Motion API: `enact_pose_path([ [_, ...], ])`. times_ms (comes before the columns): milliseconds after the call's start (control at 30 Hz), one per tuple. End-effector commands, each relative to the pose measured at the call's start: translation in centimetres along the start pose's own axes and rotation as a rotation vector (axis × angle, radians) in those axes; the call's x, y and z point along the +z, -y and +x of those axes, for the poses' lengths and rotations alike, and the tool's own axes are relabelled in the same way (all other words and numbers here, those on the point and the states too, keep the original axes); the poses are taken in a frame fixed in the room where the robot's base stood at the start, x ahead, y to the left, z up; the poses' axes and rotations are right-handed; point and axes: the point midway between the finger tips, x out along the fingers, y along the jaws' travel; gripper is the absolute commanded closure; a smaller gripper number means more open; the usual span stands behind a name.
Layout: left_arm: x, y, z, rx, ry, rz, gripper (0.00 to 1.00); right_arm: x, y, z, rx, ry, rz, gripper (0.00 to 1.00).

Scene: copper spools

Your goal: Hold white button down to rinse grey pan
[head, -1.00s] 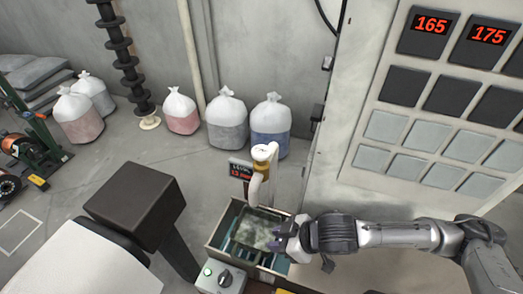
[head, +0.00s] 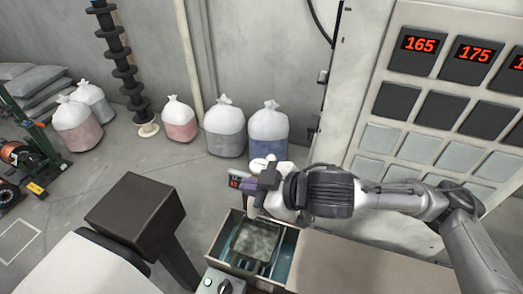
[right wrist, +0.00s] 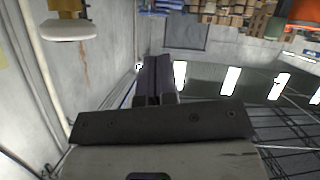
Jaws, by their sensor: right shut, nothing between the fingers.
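The grey pan (head: 255,240) lies in an open rectangular basin (head: 287,262) in the head view. My right gripper (head: 266,178) is shut and empty above the basin's back edge, in front of the white tap (head: 258,163), which it mostly hides. In the right wrist view its dark fingers (right wrist: 154,65) are together with nothing between them. A white disc (right wrist: 68,30) on a brass-coloured body, seemingly the white button, is at the upper left there, apart from the fingers. Whether water runs is not clear. My left gripper is not in view.
A small display (head: 236,181) stands behind the basin, partly covered. A control box with a dark knob (head: 225,287) is in front. A tall cabinet (head: 432,100) with red numbers rises at the right. Tied sacks (head: 225,128) stand along the wall.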

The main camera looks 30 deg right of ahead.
Motion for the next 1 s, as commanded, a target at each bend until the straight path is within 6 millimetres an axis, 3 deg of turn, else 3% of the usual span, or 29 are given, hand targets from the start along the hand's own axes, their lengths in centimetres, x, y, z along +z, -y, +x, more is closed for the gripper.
enact_pose_path([
  [33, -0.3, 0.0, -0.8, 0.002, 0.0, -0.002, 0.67, -3.2, -1.0, -0.6, 0.02, -0.041, -0.025, 1.0],
  [267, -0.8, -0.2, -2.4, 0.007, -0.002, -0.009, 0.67, -15.0, -6.4, -2.4, 0.21, -0.217, -0.155, 1.0],
  [367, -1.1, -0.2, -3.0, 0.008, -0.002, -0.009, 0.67, -21.8, -9.0, -4.0, 0.334, -0.372, -0.258, 1.0],
  [400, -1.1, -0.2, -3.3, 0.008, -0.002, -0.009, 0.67, -24.8, -9.9, -4.9, 0.383, -0.457, -0.317, 1.0],
  [500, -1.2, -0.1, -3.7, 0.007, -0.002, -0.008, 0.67, -30.8, -10.7, -7.1, 0.483, -0.647, -0.515, 1.0],
  [600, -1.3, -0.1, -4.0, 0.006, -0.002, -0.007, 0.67, -35.0, -10.4, -8.8, 0.564, -0.797, -0.763, 1.0],
  [700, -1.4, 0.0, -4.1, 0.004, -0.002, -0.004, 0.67, -37.4, -9.2, -9.6, 0.624, -0.904, -1.032, 1.0],
  [800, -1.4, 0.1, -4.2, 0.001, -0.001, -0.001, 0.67, -38.4, -7.8, -9.7, 0.666, -0.975, -1.315, 1.0],
  [1000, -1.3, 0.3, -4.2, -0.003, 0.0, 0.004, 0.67, -36.6, -5.2, -7.0, 0.661, -1.033, -1.899, 1.0],
])
